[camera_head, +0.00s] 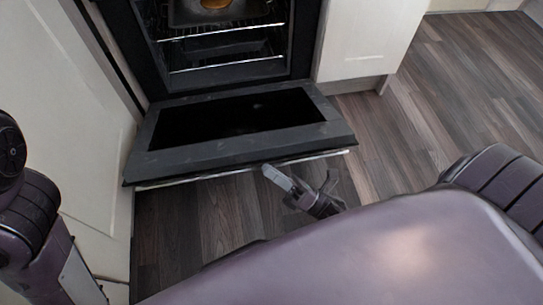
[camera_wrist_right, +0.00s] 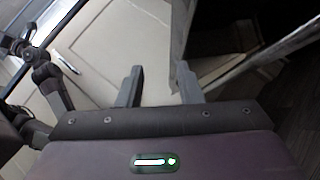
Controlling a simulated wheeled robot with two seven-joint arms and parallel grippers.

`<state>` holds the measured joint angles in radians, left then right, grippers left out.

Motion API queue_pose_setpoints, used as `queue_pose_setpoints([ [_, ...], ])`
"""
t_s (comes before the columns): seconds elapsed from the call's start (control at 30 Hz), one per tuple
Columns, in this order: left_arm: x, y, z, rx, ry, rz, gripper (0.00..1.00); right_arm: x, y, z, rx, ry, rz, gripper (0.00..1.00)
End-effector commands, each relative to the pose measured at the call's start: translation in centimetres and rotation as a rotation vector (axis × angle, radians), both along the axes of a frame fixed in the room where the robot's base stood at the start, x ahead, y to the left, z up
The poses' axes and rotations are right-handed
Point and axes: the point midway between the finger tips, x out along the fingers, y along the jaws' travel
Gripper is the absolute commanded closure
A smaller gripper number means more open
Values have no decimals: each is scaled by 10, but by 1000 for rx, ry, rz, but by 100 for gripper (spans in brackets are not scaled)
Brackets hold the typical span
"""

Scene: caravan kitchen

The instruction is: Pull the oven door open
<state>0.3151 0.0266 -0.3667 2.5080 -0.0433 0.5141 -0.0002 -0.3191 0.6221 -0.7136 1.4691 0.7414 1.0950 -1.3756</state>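The oven door (camera_head: 235,150) is folded down, roughly level, in front of the open oven cavity (camera_head: 220,45). Its silver handle bar (camera_head: 200,178) runs along the near edge. My right gripper (camera_head: 300,180) is open and empty by the right half of the handle. One fingertip overlaps the bar in the head view; I cannot tell if it touches. In the right wrist view, the two fingers (camera_wrist_right: 158,82) are apart with nothing between them, and the handle bar (camera_wrist_right: 270,55) passes to their right. My left arm is at the left edge; its gripper does not show.
A tray (camera_head: 205,12) with food sits on a rack inside the oven. Pale cabinets stand left (camera_head: 70,110) and right (camera_head: 365,40) of the oven. The wooden floor (camera_head: 455,95) at right is clear.

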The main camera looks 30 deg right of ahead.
Motion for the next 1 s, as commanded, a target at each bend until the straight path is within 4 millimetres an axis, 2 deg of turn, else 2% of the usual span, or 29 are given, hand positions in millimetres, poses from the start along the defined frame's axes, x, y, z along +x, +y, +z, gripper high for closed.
queue_pose_setpoints([
  [0.03,0,0,0,0,0,0,64,-6,4,-5,6,15,5,67],
  [0.33,0,0,3,0,0,0,64,-6,5,-5,6,14,4,67],
  [0.47,0,0,6,0,0,0,64,-6,5,-1,8,14,4,83],
  [0.57,0,0,15,0,0,0,64,-6,5,8,9,13,5,96],
  [0.6,0,0,21,0,0,0,64,-6,5,14,10,13,5,100],
  [0.87,0,0,62,0,0,0,64,-4,5,57,9,10,5,100],
  [0.93,5,0,55,0,17,0,64,6,18,77,116,24,40,100],
  [1.0,10,1,51,0,35,-1,64,18,34,111,263,45,102,100],
])
